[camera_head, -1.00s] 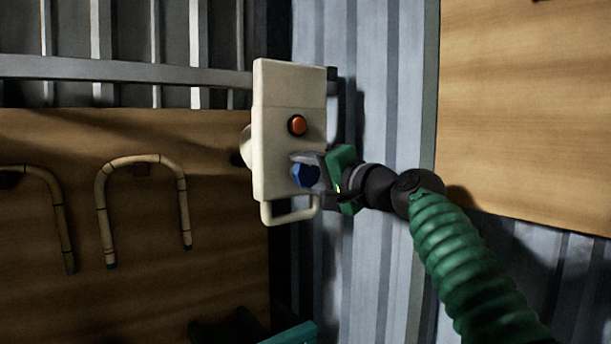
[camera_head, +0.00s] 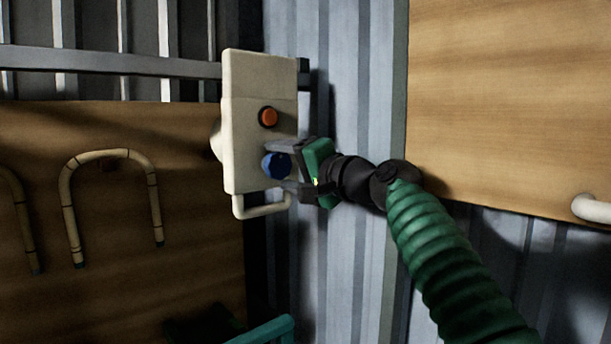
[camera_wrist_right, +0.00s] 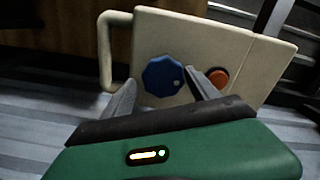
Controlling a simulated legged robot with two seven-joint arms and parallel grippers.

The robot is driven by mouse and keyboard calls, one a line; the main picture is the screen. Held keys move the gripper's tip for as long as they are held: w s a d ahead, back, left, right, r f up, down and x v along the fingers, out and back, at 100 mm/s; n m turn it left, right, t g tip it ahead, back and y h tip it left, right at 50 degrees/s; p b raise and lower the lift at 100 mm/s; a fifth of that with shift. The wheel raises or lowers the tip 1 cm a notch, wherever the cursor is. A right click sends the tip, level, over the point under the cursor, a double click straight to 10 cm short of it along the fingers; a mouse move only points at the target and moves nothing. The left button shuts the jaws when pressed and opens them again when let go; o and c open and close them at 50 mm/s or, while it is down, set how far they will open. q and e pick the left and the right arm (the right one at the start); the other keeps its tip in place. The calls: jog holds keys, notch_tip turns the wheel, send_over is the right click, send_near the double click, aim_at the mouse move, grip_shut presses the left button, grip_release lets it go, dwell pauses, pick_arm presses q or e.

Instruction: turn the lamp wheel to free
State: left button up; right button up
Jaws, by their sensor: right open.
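The lamp is a cream box (camera_head: 245,90) on a grey rail in the head view. The blue wheel (camera_head: 277,165) sits on its front face, below an orange-red button (camera_head: 268,117). The wheel also shows in the right wrist view (camera_wrist_right: 162,76), with a small pale mark near its right edge. My right gripper (camera_head: 283,166) is open, its fingers pointing at the lamp face from the right. In the right wrist view one finger lies to each side of the wheel, with visible gaps. My left gripper cannot be made out.
A cream handle (camera_head: 262,207) loops below the lamp. A grey rail (camera_head: 110,62) runs behind it. Bent rattan canes (camera_head: 70,210) hang on the wooden board at left. Another wooden board (camera_head: 510,110) fills the right. A teal piece shows at the bottom.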

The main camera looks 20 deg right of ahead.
jog(key=b+v, duration=0.7)
jog(key=v, duration=0.8)
jog(key=shift+s+d, duration=0.25)
jog(key=shift+s, duration=0.1)
jog(key=shift+f, duration=0.15)
